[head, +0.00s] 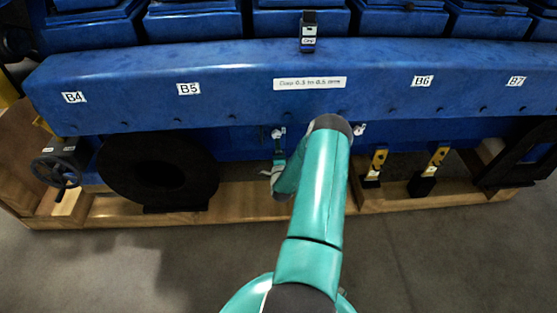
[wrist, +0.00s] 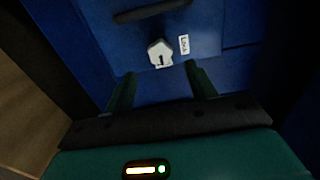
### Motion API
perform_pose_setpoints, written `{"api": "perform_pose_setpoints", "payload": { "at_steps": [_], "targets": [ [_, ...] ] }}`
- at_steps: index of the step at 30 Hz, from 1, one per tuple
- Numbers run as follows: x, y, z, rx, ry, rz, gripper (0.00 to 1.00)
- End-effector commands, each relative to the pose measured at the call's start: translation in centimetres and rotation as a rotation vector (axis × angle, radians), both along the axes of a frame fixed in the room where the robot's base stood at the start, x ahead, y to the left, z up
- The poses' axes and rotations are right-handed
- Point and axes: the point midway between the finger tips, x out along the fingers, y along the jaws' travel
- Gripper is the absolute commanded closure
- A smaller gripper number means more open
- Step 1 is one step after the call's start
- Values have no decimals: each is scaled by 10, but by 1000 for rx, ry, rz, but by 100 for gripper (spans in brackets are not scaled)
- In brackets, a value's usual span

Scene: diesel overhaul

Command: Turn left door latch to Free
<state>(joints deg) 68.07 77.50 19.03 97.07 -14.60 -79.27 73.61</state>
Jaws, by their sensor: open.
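The left door latch, a small pale grey knob (wrist: 159,53), sits on a blue door panel (wrist: 215,25) in the wrist view. A white label reading "Lock" (wrist: 184,44) is to its right. In the head view the left latch (head: 278,133) is small, below the engine's blue ledge, and a second pale latch (head: 359,129) shows to the right of my arm. My gripper (wrist: 162,85) is open and empty, with its two fingers pointing at the panel and the latch just beyond and between the fingertips. In the head view my gripper is partly hidden by my arm.
A dark bar handle (wrist: 150,12) is above the latch. A wooden base (head: 240,198) runs below the engine. A black ring (head: 158,172) and a handwheel (head: 56,172) stand left; yellow-and-black pieces (head: 428,170) stand right. The grey floor in front is clear.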

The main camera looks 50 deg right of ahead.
Motion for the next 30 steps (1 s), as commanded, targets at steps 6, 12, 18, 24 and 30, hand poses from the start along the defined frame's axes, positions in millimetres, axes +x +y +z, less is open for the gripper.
{"api": "perform_pose_setpoints", "payload": {
  "at_steps": [6, 12, 18, 24, 30],
  "targets": [
    [-28, 31, 0, 2, 1, -1, 44],
    [-37, 42, 0, -1, -1, 0, 44],
    [-37, 42, 0, -1, -1, 0, 44],
    [-37, 42, 0, -1, -1, 0, 44],
    [-37, 42, 0, -1, -1, 0, 44]
  ]
}}
